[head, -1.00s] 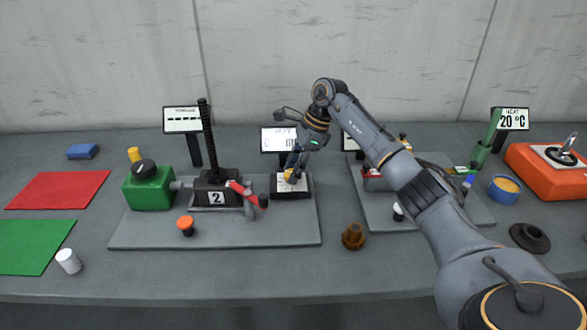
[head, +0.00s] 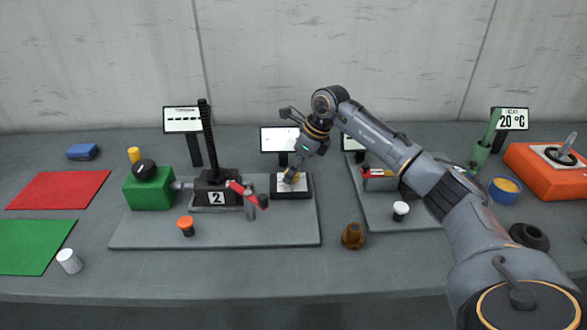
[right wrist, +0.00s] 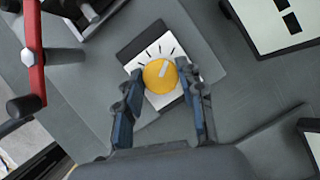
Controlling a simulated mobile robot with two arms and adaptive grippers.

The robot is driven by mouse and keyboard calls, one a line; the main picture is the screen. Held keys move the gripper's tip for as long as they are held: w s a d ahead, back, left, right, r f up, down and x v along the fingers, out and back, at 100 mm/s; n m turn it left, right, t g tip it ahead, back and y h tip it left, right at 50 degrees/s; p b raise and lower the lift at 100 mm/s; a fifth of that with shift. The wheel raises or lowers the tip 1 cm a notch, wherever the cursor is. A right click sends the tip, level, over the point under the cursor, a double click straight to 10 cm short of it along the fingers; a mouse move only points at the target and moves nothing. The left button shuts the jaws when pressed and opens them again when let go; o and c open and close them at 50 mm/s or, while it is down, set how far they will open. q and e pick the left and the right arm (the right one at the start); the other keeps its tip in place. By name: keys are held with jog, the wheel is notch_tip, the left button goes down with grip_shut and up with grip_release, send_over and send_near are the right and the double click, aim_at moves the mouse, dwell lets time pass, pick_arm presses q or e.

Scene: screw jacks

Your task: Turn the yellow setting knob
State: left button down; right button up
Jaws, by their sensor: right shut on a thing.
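The yellow setting knob (right wrist: 159,76) sits on a white dial plate (right wrist: 166,50) with black tick marks, on a dark box. Its white pointer line tilts a little right of straight up in the right wrist view. My right gripper (right wrist: 161,71) has one finger on each side of the knob and is shut on it. In the head view, the right gripper (head: 291,178) reaches down onto the small dial box (head: 304,193) and mostly hides the knob. My left gripper is in neither view.
Left of the dial box stands a screw jack marked 2 (head: 216,198) with a red-handled lever (head: 243,192) and a green block (head: 149,190). A display (head: 279,139) stands behind the box. A brown knob-like piece (head: 353,235) lies to the right. The bench front is mostly clear.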

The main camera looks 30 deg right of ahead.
jog(key=m+h, duration=0.1)
jog(key=m, duration=0.1)
jog(key=m+t+h, duration=0.1)
jog(key=m, duration=0.2)
jog(key=shift+a+m, duration=0.1)
jog(key=shift+m, duration=0.2)
jog(key=m+h, duration=0.1)
jog(key=m, duration=0.2)
jog(key=m+h+b, duration=0.1)
jog(key=m, duration=0.2)
jog(key=shift+a+h, duration=0.15)
jog(key=shift+h, duration=0.15)
jog(key=shift+m, duration=0.3)
jog(key=o, duration=1.2)
jog(key=shift+c, duration=0.2)
